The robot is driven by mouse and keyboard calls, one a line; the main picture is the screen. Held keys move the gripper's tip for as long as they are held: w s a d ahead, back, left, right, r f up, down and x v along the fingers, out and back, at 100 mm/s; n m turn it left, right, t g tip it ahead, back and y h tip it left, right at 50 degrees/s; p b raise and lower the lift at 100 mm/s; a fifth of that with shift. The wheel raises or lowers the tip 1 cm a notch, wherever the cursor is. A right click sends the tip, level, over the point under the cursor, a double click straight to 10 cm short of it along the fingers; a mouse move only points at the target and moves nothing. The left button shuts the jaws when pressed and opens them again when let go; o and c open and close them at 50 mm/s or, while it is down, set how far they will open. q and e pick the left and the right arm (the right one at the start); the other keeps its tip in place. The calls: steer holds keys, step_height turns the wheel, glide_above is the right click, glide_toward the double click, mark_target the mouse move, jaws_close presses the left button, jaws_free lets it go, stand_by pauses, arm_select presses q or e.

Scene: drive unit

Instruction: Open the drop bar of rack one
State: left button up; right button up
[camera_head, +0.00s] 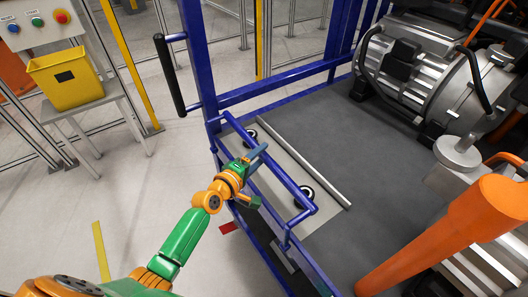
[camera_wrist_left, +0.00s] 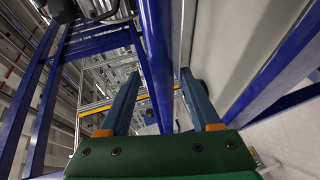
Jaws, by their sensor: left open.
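The drop bar (camera_head: 268,160) is a blue tubular bar on the near side of the blue rack (camera_head: 213,100). In the head view it runs slantwise across the rack's open side, above the grey deck. My left gripper (camera_head: 252,163) is at this bar, with its fingers overlapping the bar in the picture. In the left wrist view, the left gripper (camera_wrist_left: 160,85) has its two fingers apart, and a blue bar (camera_wrist_left: 155,55) shows between them. I cannot tell whether the fingers touch it. My right gripper is not in view.
A large grey motor unit (camera_head: 425,85) stands on the rack's dark deck (camera_head: 300,115). A black handle (camera_head: 169,75) sticks out at the rack's left post. A yellow bin (camera_head: 66,80) stands on a table at the left.

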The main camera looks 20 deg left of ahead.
arm_select(q)
steer(key=x, duration=0.2)
steer(key=shift+w+a+f, duration=0.1)
steer(key=shift+w+f, duration=0.2)
steer(key=shift+s+r, duration=0.1)
steer(key=shift+s, duration=0.05)
steer(key=shift+c, duration=0.2)
steer(key=shift+s, duration=0.1)
steer(key=c, duration=0.4)
jaws_close()
steer(key=shift+r, duration=0.15)
